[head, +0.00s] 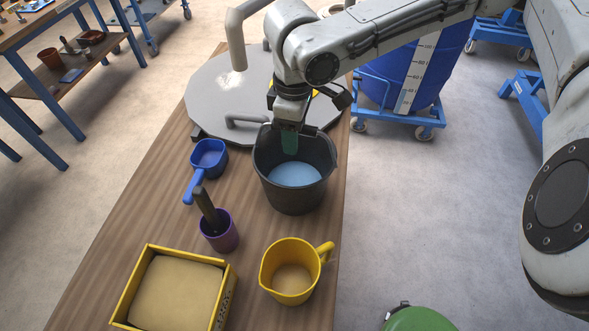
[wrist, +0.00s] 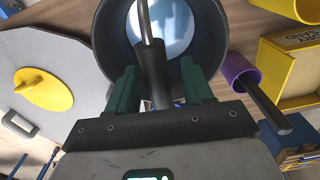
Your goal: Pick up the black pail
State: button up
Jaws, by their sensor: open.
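The black pail (head: 293,197) stands on the wooden table with a light blue content or inside showing. In the wrist view the pail (wrist: 113,38) opens below my gripper, and a metal handle with a dark grip (wrist: 154,75) rises across it. My gripper (head: 290,146) is over the far part of the pail's opening, pointing down. In the wrist view its two green fingers (wrist: 160,78) are apart, one on each side of the dark grip; contact cannot be told. In the head view my gripper hides most of the handle.
Near the pail are a blue scoop (head: 208,157), a purple cup (head: 220,234) with a dark handle in it, a yellow jug (head: 290,270) and a yellow box (head: 228,290). A grey round lid (head: 215,100) lies behind. A blue drum (head: 400,80) stands beyond the table.

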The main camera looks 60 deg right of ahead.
jog(key=shift+c, duration=0.5)
grip_shut()
dwell(0.8)
